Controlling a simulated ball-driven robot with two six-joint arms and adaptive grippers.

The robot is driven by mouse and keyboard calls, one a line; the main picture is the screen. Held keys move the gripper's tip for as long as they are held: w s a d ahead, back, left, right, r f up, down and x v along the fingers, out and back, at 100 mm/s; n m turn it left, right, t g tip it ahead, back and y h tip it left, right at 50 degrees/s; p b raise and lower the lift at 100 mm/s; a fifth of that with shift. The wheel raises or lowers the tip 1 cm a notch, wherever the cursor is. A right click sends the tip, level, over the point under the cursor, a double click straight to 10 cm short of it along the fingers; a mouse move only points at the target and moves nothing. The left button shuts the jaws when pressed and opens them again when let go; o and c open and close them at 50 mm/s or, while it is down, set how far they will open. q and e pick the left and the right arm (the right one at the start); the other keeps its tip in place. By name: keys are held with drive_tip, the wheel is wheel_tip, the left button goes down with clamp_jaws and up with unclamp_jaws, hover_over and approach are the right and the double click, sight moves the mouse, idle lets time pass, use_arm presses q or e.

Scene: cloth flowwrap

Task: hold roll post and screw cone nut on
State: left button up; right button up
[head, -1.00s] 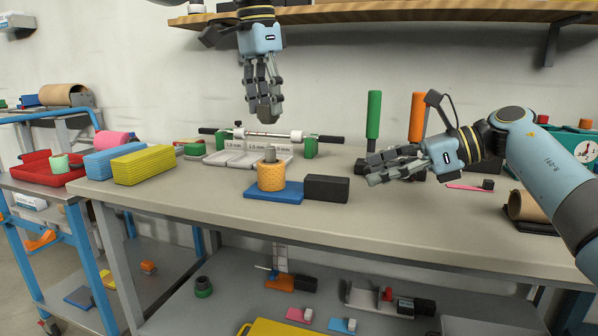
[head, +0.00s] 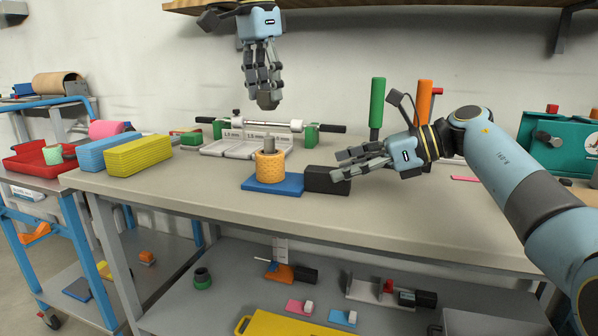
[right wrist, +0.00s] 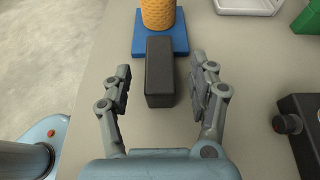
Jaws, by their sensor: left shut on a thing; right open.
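The roll post (head: 268,144) is a grey upright rod through an orange patterned roll (head: 271,168) on a blue base (head: 288,188). A black block (head: 320,180) joins or abuts the base's right side; I cannot tell which. My left gripper (head: 264,90) is shut on a dark grey piece, apparently the cone nut (head: 267,102), above and behind the post. My right gripper (head: 341,164) is open at the black block's right end. In the right wrist view the black block (right wrist: 160,80) lies between the open fingers, with a gap on each side.
A yellow ribbed block (head: 140,155) and a blue block (head: 100,152) sit left on the bench. A white tray (head: 245,148) and a rod on green stands lie behind the post. Green (head: 377,105) and orange upright handles stand behind my right gripper.

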sight(320, 174)
drive_tip(key=x, duration=0.5)
drive_tip(key=shift+w+a+f, duration=0.1)
drive_tip(key=shift+w+a, duration=0.05)
drive_tip(key=shift+a, duration=0.15)
clamp_jaws()
